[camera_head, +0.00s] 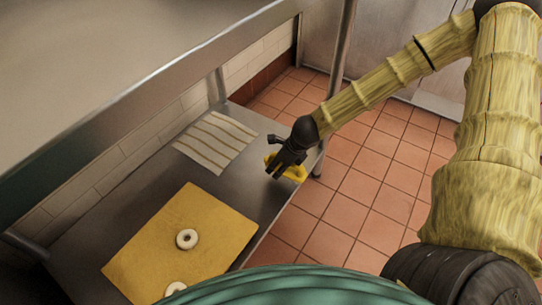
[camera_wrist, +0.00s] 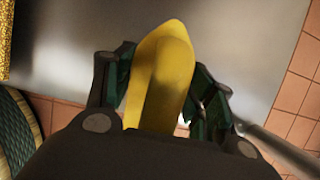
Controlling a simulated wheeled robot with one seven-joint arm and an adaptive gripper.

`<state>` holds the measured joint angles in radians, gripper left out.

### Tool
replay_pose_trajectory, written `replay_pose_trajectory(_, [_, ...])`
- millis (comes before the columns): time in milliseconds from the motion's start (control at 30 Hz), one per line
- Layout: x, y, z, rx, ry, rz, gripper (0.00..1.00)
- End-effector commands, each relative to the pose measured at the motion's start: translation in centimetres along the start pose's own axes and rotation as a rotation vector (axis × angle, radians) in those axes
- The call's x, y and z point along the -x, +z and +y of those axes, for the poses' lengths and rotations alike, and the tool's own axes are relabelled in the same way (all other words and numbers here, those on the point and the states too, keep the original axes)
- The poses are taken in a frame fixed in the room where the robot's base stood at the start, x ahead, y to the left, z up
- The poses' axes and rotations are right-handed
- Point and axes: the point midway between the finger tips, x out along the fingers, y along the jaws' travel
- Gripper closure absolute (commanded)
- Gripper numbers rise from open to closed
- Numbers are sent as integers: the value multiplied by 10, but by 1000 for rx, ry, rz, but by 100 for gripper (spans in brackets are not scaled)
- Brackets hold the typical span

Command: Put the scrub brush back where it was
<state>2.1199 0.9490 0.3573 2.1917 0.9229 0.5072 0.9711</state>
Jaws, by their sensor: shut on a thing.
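The scrub brush appears as a yellow thing (camera_wrist: 165,72) between the fingers of my gripper (camera_wrist: 168,90) in the wrist view. In the head view, the yellow brush (camera_head: 296,173) shows partly from behind my gripper (camera_head: 278,170), over the right end of the steel table. My gripper is shut on it. The brush's underside is hidden, and I cannot tell whether it touches the table.
The steel table (camera_head: 120,228) holds a striped cloth (camera_head: 215,140) at the back and a yellow board (camera_head: 150,240) with two bagels (camera_head: 187,239) nearer me. Bare steel lies between cloth and board. A metal post (camera_head: 341,50) stands by the table's right corner. Tiled floor lies beyond.

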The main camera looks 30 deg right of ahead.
Motion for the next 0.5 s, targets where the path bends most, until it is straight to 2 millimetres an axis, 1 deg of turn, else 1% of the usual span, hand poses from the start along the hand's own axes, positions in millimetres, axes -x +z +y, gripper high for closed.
replay_pose_trajectory(33, [-7, 7, -7, 3, -3, -1, 71])
replay_pose_trajectory(200, [-19, 31, -28, 4, -2, -3, 71])
replay_pose_trajectory(367, [-29, 50, -45, 4, -2, -2, 71])
replay_pose_trajectory(500, [-34, 61, -55, 5, 0, 0, 71])
